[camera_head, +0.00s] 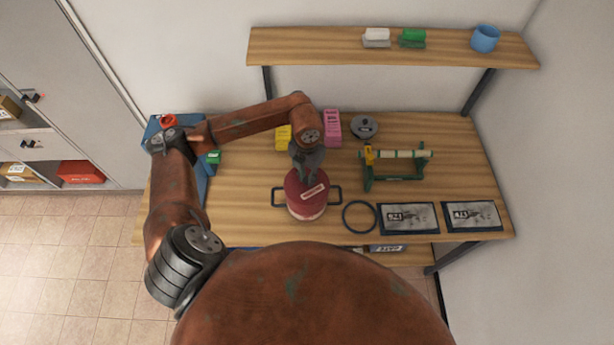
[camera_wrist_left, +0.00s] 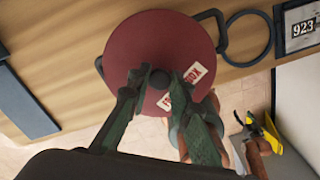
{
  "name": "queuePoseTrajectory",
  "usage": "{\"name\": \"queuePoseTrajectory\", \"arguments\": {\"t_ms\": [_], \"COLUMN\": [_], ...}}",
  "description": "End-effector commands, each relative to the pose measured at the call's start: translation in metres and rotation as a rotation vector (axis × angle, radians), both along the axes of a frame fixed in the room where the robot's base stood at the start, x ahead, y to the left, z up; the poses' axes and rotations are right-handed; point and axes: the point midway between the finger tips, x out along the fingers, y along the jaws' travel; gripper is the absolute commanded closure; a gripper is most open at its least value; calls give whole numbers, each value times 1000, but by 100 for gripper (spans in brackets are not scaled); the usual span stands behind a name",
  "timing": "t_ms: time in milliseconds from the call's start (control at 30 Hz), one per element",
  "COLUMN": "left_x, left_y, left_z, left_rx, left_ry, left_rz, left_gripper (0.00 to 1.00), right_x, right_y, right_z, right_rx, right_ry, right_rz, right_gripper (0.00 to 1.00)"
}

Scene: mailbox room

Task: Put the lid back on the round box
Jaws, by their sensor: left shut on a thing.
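The round box (camera_head: 306,212) is dark red with black side handles and stands at the table's front middle. Its red lid (camera_head: 298,185), with a white label, is over it. In the left wrist view the lid (camera_wrist_left: 135,50) is a wide disc with a black knob (camera_wrist_left: 159,79). It hides most of the box, so I cannot tell whether it touches the rim all round. My left gripper (camera_head: 305,170) comes down from above and is shut on the lid's knob; its fingertips (camera_wrist_left: 152,88) are on either side of the knob.
A black ring (camera_head: 359,217) and two framed plates (camera_head: 408,218) (camera_head: 471,216) lie right of the box. A green stand (camera_head: 385,178), a grey round object (camera_head: 364,126), and yellow (camera_head: 283,138) and pink (camera_head: 332,127) items are behind. A shelf (camera_head: 340,45) hangs above the table's back.

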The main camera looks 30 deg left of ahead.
Motion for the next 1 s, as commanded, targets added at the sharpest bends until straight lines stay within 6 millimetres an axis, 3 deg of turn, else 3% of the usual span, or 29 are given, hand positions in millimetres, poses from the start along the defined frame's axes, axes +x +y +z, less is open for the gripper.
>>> {"name": "queuePoseTrajectory", "arguments": {"t_ms": [1000], "left_x": [0], "left_y": [0], "left_z": [-3], "left_rx": [0], "left_ry": [-1], "left_rz": [0], "left_gripper": [100], "right_x": [0], "right_y": [5], "right_z": [-7], "right_rx": [5], "right_ry": [1], "right_rz": [-2], "right_gripper": [39]}}
